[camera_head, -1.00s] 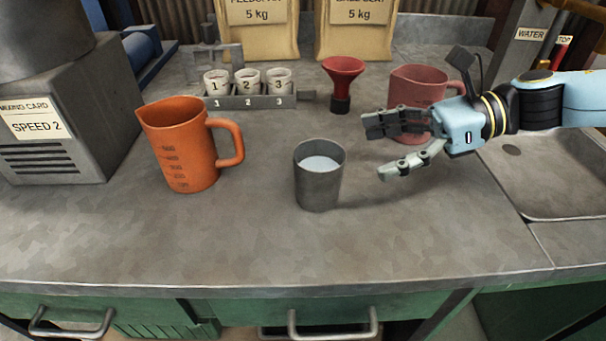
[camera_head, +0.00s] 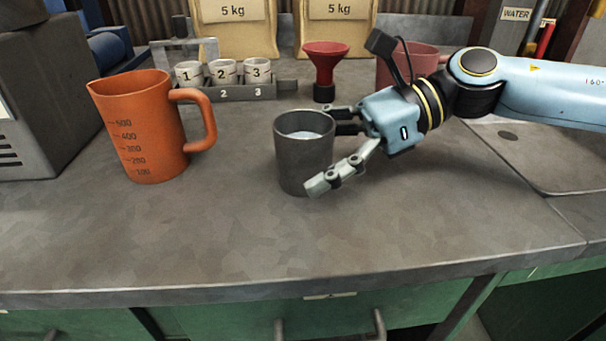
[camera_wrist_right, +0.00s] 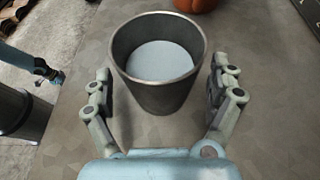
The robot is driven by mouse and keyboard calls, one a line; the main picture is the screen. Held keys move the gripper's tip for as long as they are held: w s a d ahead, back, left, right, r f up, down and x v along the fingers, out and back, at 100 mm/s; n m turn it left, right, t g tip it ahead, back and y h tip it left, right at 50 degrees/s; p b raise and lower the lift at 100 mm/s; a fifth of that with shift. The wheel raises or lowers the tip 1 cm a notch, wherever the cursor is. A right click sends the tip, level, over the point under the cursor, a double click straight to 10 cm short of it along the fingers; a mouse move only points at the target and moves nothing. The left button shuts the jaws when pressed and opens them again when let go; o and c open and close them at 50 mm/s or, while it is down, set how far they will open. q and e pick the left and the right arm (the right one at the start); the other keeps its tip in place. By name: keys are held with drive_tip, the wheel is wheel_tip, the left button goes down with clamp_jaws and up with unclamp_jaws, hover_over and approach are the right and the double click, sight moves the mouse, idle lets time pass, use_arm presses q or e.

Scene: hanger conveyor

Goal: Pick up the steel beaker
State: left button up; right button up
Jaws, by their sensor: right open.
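The steel beaker (camera_head: 300,165) stands upright on the grey counter, with pale contents inside. My right gripper (camera_head: 325,150) is open, with its fingers on the near and far sides of the beaker. In the right wrist view the beaker (camera_wrist_right: 158,92) sits between the two spread fingers of the gripper (camera_wrist_right: 160,100), with a visible gap on each side. In the head view the near finger covers a little of the beaker's lower right side. My left gripper is not in the head view; a blue arm part of mine shows at the left of the right wrist view.
An orange measuring jug (camera_head: 140,130) stands left of the beaker. Behind are a rack with numbered cups (camera_head: 235,92), a red funnel (camera_head: 325,65) and a reddish jug (camera_head: 395,65) partly behind my right arm. A sink (camera_head: 540,155) lies right. The counter's front is clear.

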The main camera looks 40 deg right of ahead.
drive_tip(key=shift+w+a+f, duration=0.15)
drive_tip(key=shift+w+a, duration=0.1)
drive_tip(key=shift+a, duration=0.2)
drive_tip(key=shift+c, duration=0.5)
drive_tip(key=c, duration=1.4)
